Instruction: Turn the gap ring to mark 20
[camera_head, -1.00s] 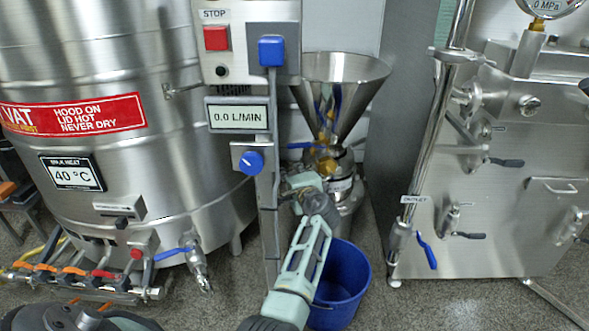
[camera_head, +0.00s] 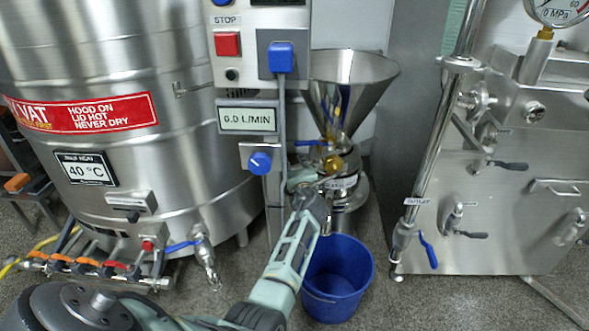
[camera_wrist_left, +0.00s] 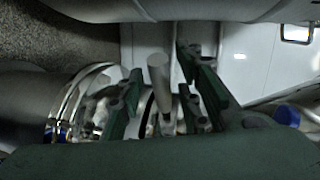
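The colloid mill stands behind a control post, with a steel hopper (camera_head: 345,85) on top. A pale band with dark markings (camera_head: 341,184), apparently the gap ring, sits low on its body. The marks are too small to read. My left gripper (camera_head: 303,184) is at the left side of this band, partly hiding it. In the left wrist view my left gripper (camera_wrist_left: 165,100) is open, with a light rod (camera_wrist_left: 159,82) between its fingers. Gaps show on both sides of the rod. I cannot tell if the rod belongs to the ring. My right gripper is not in view.
The control post with a blue knob (camera_head: 260,162) and a flow display (camera_head: 247,119) stands close left of my gripper. A blue bucket (camera_head: 337,280) is on the floor below. A steel vat (camera_head: 110,40) is left, a steel machine (camera_head: 520,220) right.

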